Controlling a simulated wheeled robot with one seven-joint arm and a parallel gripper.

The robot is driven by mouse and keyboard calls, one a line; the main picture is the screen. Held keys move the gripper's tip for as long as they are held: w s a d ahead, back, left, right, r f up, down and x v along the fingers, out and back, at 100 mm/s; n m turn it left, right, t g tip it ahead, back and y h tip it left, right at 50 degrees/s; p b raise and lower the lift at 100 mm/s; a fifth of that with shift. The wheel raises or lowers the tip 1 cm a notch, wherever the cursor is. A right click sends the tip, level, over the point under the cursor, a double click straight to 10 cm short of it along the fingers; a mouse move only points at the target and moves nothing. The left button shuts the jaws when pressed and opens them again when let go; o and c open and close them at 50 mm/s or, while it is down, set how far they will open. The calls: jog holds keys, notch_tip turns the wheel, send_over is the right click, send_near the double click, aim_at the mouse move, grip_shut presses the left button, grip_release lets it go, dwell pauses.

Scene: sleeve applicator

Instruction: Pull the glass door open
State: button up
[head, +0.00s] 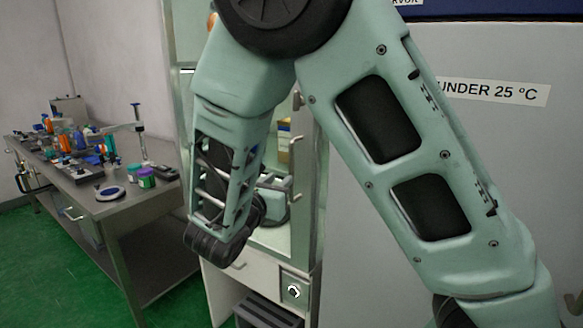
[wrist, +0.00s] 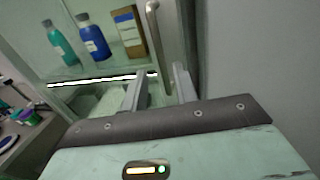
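The glass door (wrist: 180,38) fills the upper middle of the wrist view, with a pale frame along its right side. Its metal bar handle (wrist: 153,30) runs down the frame toward the gap between my fingertips. My gripper (wrist: 160,83) is open, one finger on each side of the handle's lower part. I cannot tell whether either finger touches the bar. The door looks closed. In the head view the glass door (head: 300,226) is partly hidden behind my arm, and its handle (head: 296,168) shows between two arm links. My fingers cannot be made out clearly there.
Behind the glass stand a teal bottle (wrist: 62,45), a blue bottle (wrist: 92,38) and a brown box (wrist: 130,30). A metal bench (head: 120,207) with labware stands at the left. A large grey cabinet (head: 500,150) is at the right. Green floor (head: 45,270) is free at front left.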

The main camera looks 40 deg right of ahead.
aim_at(290, 170)
jog(key=p+x, duration=0.1)
jog(key=x, duration=0.7)
jog(key=shift+w+d, duration=0.15)
grip_shut()
